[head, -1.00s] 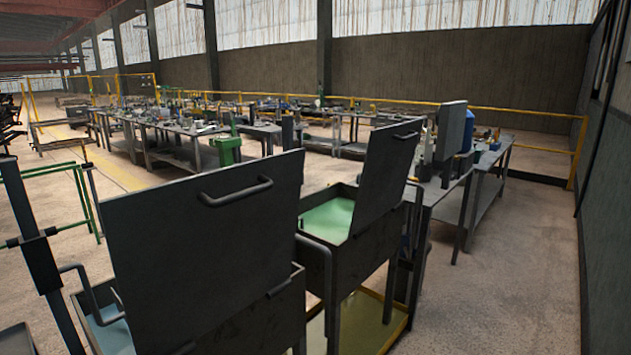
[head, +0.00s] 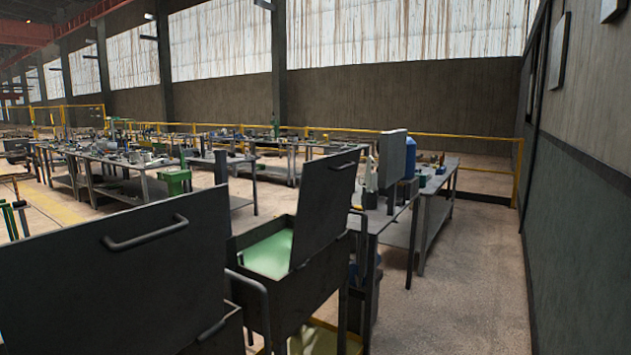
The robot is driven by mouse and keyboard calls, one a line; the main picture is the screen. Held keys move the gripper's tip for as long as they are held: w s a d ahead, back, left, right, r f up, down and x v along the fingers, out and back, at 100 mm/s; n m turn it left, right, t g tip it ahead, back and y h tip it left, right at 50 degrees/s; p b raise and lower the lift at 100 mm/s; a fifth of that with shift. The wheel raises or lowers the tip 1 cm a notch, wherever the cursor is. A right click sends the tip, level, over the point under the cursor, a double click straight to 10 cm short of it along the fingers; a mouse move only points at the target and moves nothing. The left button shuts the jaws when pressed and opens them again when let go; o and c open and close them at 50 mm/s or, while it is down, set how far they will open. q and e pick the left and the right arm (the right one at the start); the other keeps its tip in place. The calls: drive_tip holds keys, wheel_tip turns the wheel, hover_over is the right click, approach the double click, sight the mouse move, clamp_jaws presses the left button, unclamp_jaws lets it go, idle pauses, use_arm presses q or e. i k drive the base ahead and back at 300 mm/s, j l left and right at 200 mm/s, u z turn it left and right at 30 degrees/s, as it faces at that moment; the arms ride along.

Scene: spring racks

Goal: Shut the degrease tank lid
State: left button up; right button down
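Two dark grey tanks with raised lids stand ahead of me; I cannot tell which one is the degrease tank. The near lid (head: 110,275) stands up at the lower left, with a bar handle on its face. The farther tank (head: 290,300) holds green liquid (head: 270,255). Its lid (head: 325,207) stands open, tilted, with a handle near the top edge. The near tank's inside is hidden behind its lid. Neither of my grippers is in view.
A workbench (head: 385,220) with a blue cylinder (head: 394,153) stands beyond the tanks. Several cluttered benches fill the back left. A wall (head: 580,220) runs along the right. The floor (head: 460,290) between the benches and that wall is clear.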

sight(326, 183)
drive_tip(key=i+l+u, duration=0.15)
drive_tip(key=i+u, duration=0.15)
drive_tip(key=u, duration=0.15)
drive_tip(key=i+l+u, duration=0.25)
drive_tip(key=u, duration=0.2)
